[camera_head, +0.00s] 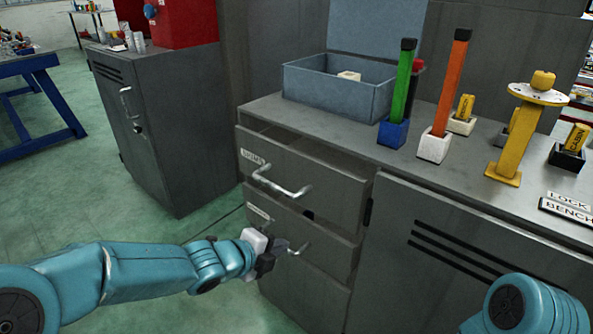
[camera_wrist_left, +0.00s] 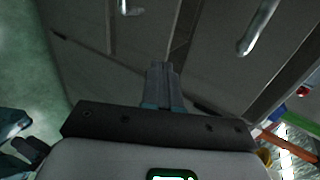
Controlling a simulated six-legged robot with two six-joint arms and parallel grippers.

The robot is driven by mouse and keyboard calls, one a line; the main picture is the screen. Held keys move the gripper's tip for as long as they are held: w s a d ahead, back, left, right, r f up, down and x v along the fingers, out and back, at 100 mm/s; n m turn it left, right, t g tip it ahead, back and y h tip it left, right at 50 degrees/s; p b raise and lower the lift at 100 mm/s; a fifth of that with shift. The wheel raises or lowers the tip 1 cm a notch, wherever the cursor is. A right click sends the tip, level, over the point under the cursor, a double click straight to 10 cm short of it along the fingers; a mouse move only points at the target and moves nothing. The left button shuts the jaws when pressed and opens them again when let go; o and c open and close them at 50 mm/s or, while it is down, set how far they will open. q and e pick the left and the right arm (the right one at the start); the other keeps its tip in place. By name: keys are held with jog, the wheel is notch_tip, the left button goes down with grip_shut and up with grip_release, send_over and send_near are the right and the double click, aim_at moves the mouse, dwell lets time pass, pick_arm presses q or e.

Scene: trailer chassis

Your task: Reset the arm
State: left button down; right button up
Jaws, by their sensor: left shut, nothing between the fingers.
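My left gripper (camera_head: 292,249) reaches in from the left and is at the lower drawer's handle (camera_head: 303,243); I cannot tell whether it touches it. In the left wrist view its two fingers (camera_wrist_left: 163,78) are closed together with nothing between them. The grey upper drawer (camera_head: 318,204) has a bent metal handle (camera_head: 284,186) and stands partly open, with a dark gap above its front. The lower drawer (camera_head: 325,250) is below it. My right arm shows at the bottom right of the head view; its gripper is out of the picture.
On the bench top (camera_head: 355,133) stand an open blue-grey box (camera_head: 335,92), a green bar (camera_head: 396,85) and an orange bar (camera_head: 450,85) in holders, and a yellow stand (camera_head: 515,140). A grey cabinet (camera_head: 170,120) is at the left. Green floor (camera_head: 60,205) lies open.

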pick_arm(q)
jog(key=s+a+f+n+g+y, duration=0.1)
jog(key=s+f+n+g, duration=0.2)
jog(key=f, duration=0.4)
jog(key=s+a+f+n, duration=0.2)
jog(key=s+f, duration=0.2)
jog(key=f, duration=0.4)
jog(key=s+a+f+n+g+y, duration=0.1)
jog(key=s+f+n+g, duration=0.2)
jog(key=f, duration=0.4)
jog(key=s+a+f+n+g, duration=0.1)
jog(key=s+f+n, duration=0.2)
jog(key=s+n, duration=0.35)
jog(key=s+f+n+g+y, duration=0.1)
jog(key=s+f+n, duration=0.2)
jog(key=s+n, duration=0.35)
jog(key=s+a+f+n+g, duration=0.1)
jog(key=s+f+n, duration=0.2)
jog(key=s+n, duration=0.35)
notch_tip(320, 180, up, 27)
jog(key=p, duration=2.6)
jog(key=shift+w+d+p, duration=0.2)
jog(key=shift+w+p, duration=0.1)
jog(key=shift+w, duration=0.1)
